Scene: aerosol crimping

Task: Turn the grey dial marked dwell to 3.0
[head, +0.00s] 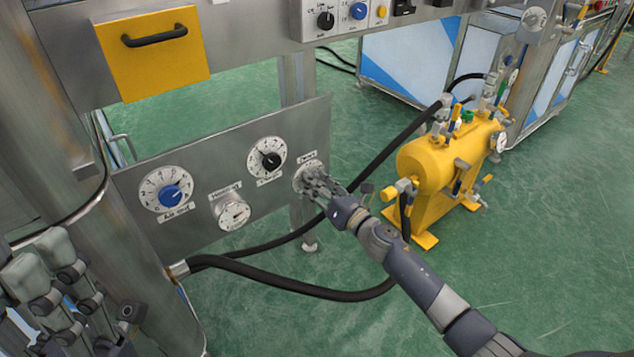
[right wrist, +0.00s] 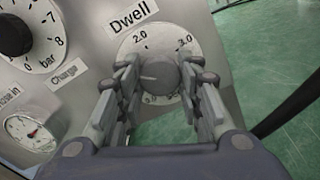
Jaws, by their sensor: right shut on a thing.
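The grey dwell dial (right wrist: 158,75) is a round knob on a pale scale plate, under a Dwell label (right wrist: 133,16). In the right wrist view its light pointer line points left, below the 2.0 mark at upper left and well away from the 3.0 mark at upper right. My right gripper (head: 314,180) reaches the panel's right end and is shut on the knob, one finger on each side. In the head view its fingers mostly hide the dial. Parts of my left gripper (head: 50,280) show at lower left, away from the panel; its opening is unclear.
The steel panel (head: 195,150) also carries a blue knob (head: 172,195), a round gauge (head: 234,213) and a black charge knob (head: 271,160). Black hoses (head: 300,290) run below. A yellow tank (head: 440,165) stands to the right. Green floor is open at lower right.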

